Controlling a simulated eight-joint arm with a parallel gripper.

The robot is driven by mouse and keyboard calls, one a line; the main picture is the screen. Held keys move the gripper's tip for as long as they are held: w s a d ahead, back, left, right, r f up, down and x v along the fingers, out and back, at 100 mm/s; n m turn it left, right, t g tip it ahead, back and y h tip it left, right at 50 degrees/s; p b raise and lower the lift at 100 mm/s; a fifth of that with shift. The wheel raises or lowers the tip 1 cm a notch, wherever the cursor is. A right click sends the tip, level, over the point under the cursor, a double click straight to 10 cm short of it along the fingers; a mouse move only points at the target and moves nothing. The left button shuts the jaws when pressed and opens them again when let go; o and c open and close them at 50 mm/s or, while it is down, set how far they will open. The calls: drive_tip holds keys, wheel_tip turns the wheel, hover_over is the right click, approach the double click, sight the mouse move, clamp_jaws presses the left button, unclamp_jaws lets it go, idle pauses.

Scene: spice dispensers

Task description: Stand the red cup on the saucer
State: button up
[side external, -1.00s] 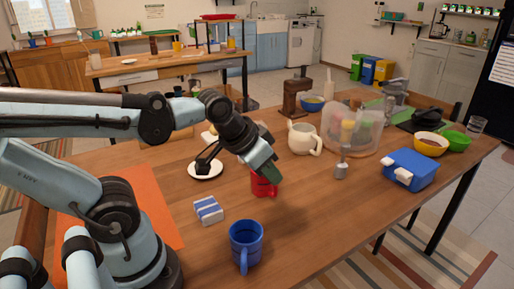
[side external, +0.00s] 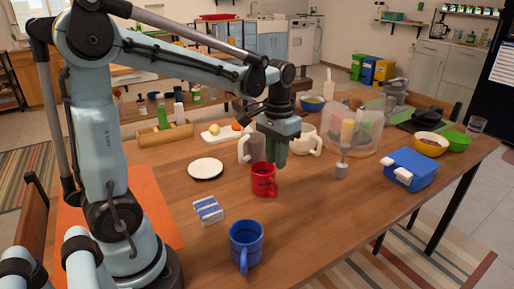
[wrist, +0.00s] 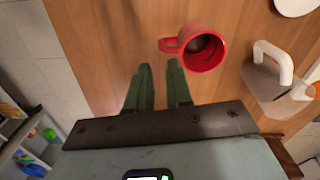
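The red cup (side external: 263,180) stands upright on the wooden table. In the wrist view the red cup (wrist: 204,66) is just beyond and right of the fingertips, its handle pointing left. The saucer (side external: 206,169) is white and empty, left of and behind the cup in the side view; part of the saucer (wrist: 295,5) shows at the top right of the wrist view.
A blue mug (side external: 246,240) and a striped box (side external: 208,210) are in front. A blue lunch box (side external: 410,168) is at the right. The table between cup and saucer is clear.

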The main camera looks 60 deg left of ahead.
sight(276, 187)
drive_tip(key=shift+w+a+f, duration=0.1)
drive_tip(key=shift+f, duration=2.45)
drive_tip(key=shift+w+f, duration=0.1)
drive_tip(key=shift+f, duration=2.4)
drive_tip(key=shift+c, duration=0.2)
clamp_jaws()
